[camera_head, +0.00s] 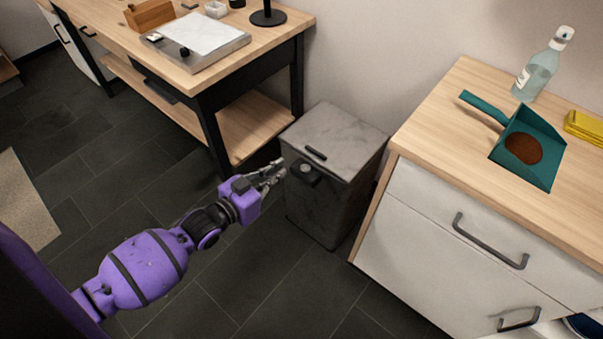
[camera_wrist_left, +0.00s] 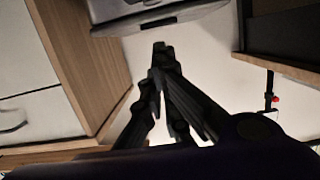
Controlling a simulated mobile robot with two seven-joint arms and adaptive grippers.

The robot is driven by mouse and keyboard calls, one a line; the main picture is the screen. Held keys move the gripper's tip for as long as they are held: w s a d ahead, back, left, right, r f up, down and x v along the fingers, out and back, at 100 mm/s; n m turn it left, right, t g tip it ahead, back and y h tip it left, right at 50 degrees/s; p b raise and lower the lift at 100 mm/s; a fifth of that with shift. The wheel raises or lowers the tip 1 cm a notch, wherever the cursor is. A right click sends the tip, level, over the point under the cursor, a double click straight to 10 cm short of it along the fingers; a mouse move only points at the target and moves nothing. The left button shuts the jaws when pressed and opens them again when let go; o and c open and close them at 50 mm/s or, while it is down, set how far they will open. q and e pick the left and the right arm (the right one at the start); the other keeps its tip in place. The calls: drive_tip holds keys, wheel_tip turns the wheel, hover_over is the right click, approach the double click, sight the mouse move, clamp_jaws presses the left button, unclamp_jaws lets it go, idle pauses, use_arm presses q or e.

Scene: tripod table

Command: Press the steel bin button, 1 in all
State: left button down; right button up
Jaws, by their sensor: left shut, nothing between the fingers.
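The steel bin (camera_head: 330,207) stands on the floor between the table and the cabinet, with its grey lid closed. A round button (camera_head: 305,169) sits on a dark block at the upper front of the bin, below the lid's edge. My left gripper (camera_head: 281,166) is shut and empty, its fingertips a little to the left of the button in the head view. I cannot tell whether they touch the bin. In the left wrist view the closed fingers (camera_wrist_left: 160,50) point toward the grey bin (camera_wrist_left: 150,14). The button is not clear there. My right gripper is not in view.
A wooden table (camera_head: 262,50) with dark legs stands to the left of the bin. A white cabinet (camera_head: 420,215) stands close on the right, with a teal dustpan (camera_head: 546,174) and a bottle (camera_head: 537,75) on top. The dark tiled floor in front is clear.

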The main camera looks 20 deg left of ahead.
use_arm(q)
drive_tip(key=b, duration=0.2)
hover_over(305, 169)
drive_tip(key=s, duration=0.2)
wheel_tip(305, 169, down, 4)
drive_tip(key=shift+w+a+f, duration=0.1)
drive_tip(key=shift+a, duration=0.05)
drive_tip(key=shift+f, duration=0.85)
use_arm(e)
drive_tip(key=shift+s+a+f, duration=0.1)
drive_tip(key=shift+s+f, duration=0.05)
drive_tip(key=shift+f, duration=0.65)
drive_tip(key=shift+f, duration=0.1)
